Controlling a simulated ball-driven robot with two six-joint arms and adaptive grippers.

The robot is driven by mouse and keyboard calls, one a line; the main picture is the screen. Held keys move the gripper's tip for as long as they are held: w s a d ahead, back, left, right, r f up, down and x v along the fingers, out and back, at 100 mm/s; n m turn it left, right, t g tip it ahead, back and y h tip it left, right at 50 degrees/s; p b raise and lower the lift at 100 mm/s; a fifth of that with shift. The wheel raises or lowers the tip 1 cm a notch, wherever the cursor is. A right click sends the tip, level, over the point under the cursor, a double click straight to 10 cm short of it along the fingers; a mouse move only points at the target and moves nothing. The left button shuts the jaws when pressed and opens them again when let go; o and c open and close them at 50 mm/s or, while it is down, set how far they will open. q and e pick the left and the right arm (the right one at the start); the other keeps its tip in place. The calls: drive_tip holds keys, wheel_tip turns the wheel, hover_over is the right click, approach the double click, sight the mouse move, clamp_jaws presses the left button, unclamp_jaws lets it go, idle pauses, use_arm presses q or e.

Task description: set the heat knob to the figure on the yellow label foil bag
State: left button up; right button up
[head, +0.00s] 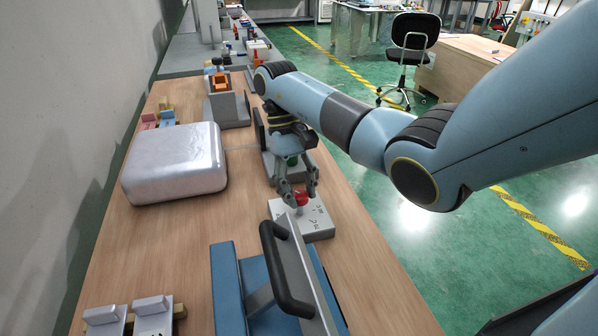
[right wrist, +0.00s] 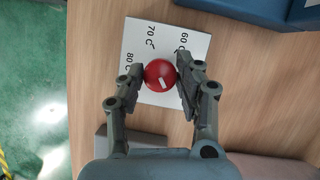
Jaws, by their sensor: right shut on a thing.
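The red heat knob (right wrist: 158,76) sits on a white plate (right wrist: 133,45) printed with 60 C, 70 C and 80 C in the right wrist view. A short white mark on the knob slants toward the picture's lower right. My right gripper (right wrist: 157,72) is shut on the knob, with a finger on each side. In the head view the knob (head: 301,199) shows between the fingers on the grey-white control box (head: 318,222). I cannot make out a foil bag with a yellow label. My left gripper is out of view.
A blue press-like frame with a dark handle (head: 288,270) stands just in front of the control box. A large silver rounded case (head: 177,163) lies to the left. Small pale items on stands (head: 152,308) are at bottom left. Bare wooden table lies between them.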

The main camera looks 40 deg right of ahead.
drive_tip(key=o, duration=1.1)
